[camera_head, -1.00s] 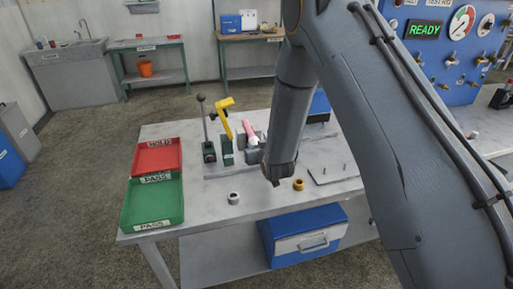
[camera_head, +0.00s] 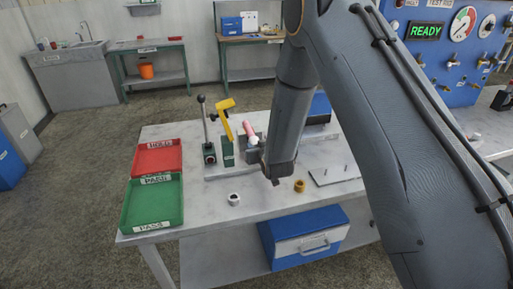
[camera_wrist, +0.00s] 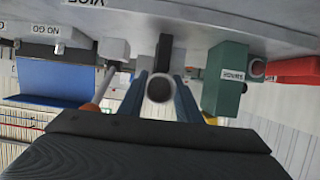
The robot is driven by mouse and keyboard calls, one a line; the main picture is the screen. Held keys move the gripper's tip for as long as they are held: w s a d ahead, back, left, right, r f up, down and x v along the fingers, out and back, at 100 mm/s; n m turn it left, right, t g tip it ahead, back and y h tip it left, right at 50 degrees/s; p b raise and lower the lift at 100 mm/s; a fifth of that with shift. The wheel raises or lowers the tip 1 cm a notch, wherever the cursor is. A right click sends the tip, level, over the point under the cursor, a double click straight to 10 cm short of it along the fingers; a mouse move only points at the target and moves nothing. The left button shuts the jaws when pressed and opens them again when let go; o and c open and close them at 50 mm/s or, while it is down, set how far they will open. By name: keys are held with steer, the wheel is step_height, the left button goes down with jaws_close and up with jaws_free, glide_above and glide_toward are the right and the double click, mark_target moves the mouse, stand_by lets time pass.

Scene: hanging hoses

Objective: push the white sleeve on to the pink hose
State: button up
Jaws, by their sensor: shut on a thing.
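The pink hose (camera_head: 249,130) is at the grey vice block in the middle of the bench. A white piece (camera_head: 253,141) shows at its near end; I cannot tell whether it is the sleeve. A white ring (camera_head: 234,199) lies on the bench near the front edge. My gripper (camera_head: 271,177) is in front of the hose, to its right in the head view. In the wrist view my gripper (camera_wrist: 160,92) has its blue-grey fingers shut on a round piece (camera_wrist: 159,88) with a dark hollow end. Its colour is lost in shadow. The pink hose is not visible there.
A brass ring (camera_head: 299,185) and a pinned plate (camera_head: 333,175) lie to the right. A lever stand (camera_head: 208,150), a green block (camera_head: 227,158) and a yellow bracket (camera_head: 223,112) stand left of the hose. Red (camera_head: 157,160) and green (camera_head: 130,207) trays are at the left.

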steer(key=shift+w+a+r, duration=0.1)
steer(key=shift+w+r, duration=0.05)
steer(key=shift+w, duration=0.2)
steer(key=o, duration=1.1)
steer(key=b+v, duration=0.2)
steer(key=v, duration=0.5)
steer(key=shift+s, duration=0.35)
